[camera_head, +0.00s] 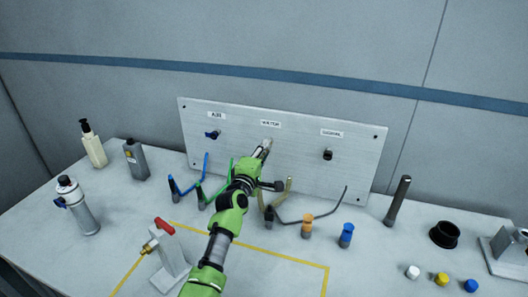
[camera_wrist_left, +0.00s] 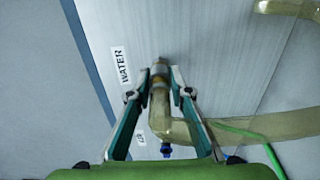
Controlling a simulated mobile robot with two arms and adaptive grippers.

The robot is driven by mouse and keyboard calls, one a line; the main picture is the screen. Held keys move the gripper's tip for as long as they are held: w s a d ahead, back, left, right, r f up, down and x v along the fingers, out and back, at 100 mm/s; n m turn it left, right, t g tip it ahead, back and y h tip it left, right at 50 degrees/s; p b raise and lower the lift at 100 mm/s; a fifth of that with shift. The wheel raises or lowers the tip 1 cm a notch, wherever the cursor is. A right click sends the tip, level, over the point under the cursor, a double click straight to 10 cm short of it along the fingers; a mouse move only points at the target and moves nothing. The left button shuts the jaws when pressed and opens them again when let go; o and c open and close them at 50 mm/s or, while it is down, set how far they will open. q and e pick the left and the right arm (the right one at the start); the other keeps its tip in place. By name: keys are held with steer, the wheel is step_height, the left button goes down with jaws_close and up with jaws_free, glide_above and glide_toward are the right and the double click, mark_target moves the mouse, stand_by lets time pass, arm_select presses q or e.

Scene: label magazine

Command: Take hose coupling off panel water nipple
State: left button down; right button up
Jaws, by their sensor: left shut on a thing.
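The grey panel (camera_head: 300,152) stands at the back of the table, with AIR, WATER and SIGNAL labels. My left gripper (camera_head: 265,147) reaches the panel just under the WATER label (camera_head: 270,124). In the left wrist view the gripper (camera_wrist_left: 160,76) is shut around the hose coupling (camera_wrist_left: 158,84), a dull metal and brassy piece on the end of a translucent yellowish hose (camera_wrist_left: 176,130). The coupling's far end meets a dark fitting at the panel; the water nipple is mostly hidden, and how far the coupling sits on it cannot be told. My right gripper is not in view.
A blue fitting (camera_head: 212,134) under AIR and a dark one (camera_head: 327,154) under SIGNAL flank the arm. Hoses and small colored holders stand below the panel. A red-handled valve stand (camera_head: 170,255) is at the front; bottles stand left, a black ring (camera_head: 445,235) right.

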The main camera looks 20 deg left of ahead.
arm_select(q)
steer(key=shift+s, duration=0.15)
steer(key=shift+s+r+p, duration=0.1)
steer(key=shift+s+p, duration=0.95)
steer(key=shift+s, duration=0.3)
steer(key=shift+s+a+p, duration=0.1)
steer(key=shift+s+p, duration=0.7)
steer(key=shift+s, duration=0.65)
